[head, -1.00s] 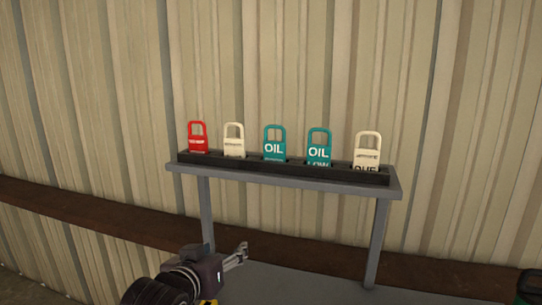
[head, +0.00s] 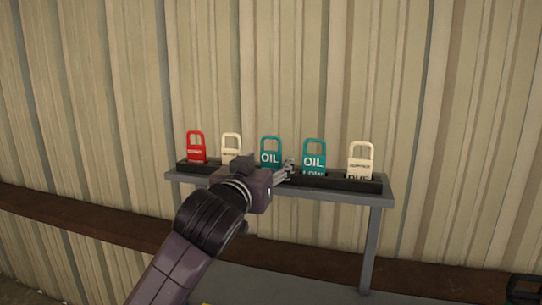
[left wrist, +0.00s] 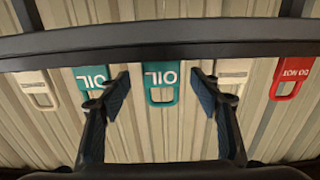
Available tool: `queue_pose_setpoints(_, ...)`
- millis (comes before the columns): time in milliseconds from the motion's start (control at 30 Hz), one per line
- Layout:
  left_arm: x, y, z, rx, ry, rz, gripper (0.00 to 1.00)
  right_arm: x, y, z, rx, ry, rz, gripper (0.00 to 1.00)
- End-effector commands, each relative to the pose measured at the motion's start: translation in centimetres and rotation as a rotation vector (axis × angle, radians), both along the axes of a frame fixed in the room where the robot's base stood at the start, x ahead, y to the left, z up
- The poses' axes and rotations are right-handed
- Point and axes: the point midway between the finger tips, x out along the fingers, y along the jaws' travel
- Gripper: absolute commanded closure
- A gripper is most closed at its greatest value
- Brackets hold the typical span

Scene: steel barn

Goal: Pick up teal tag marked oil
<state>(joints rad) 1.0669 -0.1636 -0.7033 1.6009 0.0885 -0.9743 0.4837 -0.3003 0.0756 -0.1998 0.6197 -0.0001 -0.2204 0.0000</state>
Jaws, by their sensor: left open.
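Two teal tags marked OIL stand in a dark rack on a grey shelf. In the head view, the left teal tag (head: 270,150) is partly covered low down by my arm, and the right teal tag (head: 314,152) also reads LOW. My left gripper (head: 288,172) is just in front of the rack, near the left teal tag. In the left wrist view, which looks upside down, my open left gripper (left wrist: 160,82) has its fingers on either side of the middle teal tag (left wrist: 160,96), apart from it. The other teal tag (left wrist: 93,79) is beside the left finger. My right gripper is not in view.
A red tag (head: 196,152) and a cream tag (head: 231,142) stand left of the teal tags; another cream tag (head: 361,155) stands at the right. The dark rack (head: 345,183) sits on the grey shelf (head: 384,199) before a corrugated wall. A dark object (head: 525,288) shows at lower right.

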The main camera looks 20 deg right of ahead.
Motion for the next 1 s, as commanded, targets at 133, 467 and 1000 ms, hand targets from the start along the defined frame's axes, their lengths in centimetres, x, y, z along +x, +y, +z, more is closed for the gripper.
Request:
queue_pose_setpoints(133,1.8,-1.0,0.2,0.003,0.001,0.001,0.42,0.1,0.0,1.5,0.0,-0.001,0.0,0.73)
queue_pose_setpoints(467,2.8,-1.7,-0.1,0.001,-0.001,0.001,0.42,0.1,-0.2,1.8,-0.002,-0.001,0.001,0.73)
queue_pose_setpoints(1000,2.8,-1.6,-0.1,0.001,-0.001,0.001,0.82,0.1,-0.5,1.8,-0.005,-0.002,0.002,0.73)
